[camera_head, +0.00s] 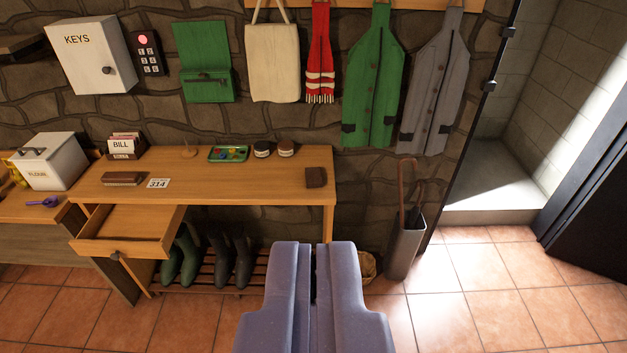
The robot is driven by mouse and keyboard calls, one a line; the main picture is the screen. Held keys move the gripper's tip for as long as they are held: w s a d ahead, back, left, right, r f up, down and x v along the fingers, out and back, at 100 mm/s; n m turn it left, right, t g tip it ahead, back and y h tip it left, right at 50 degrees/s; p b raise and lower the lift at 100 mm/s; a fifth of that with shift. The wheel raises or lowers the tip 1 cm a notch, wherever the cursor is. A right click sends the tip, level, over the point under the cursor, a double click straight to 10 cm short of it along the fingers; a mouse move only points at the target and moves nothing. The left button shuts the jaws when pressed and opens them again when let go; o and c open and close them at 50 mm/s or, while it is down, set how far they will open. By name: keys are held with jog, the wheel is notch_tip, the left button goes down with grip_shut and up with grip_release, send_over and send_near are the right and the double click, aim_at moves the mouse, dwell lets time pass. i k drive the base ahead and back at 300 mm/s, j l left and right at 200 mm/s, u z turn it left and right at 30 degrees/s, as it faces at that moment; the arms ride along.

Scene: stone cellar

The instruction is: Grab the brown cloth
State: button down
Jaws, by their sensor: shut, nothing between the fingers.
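A small dark brown item (316,177) lies flat at the right end of the wooden table; it looks like a folded brown cloth, but it is too small to be certain. My gripper (315,250) is shut and empty at the bottom middle of the view. Its fingertips show below the table's front edge in the picture, apart from the brown item. Nothing covers the item.
The table (240,184) has an open drawer (125,228) at left. A tray (229,154), two jars and a brown block (123,178) stand on it. Boots (235,260) stand beneath. An umbrella stand (404,249) is at right, with clear tiled floor beyond.

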aim_at(312, 175)
jog(key=i+u, duration=0.1)
jog(key=i, duration=0.4)
jog(key=i+l+u, duration=0.1)
jog(key=i, duration=0.4)
jog(key=i+l, duration=0.1)
jog(key=i, duration=0.4)
jog(key=i+l+u, duration=0.15)
jog(key=i, duration=0.35)
jog(key=i+l+u, duration=0.1)
jog(key=i, duration=0.4)
jog(key=i+l+u, duration=0.1)
jog(key=i+l, duration=0.15)
jog(key=i, duration=0.2)
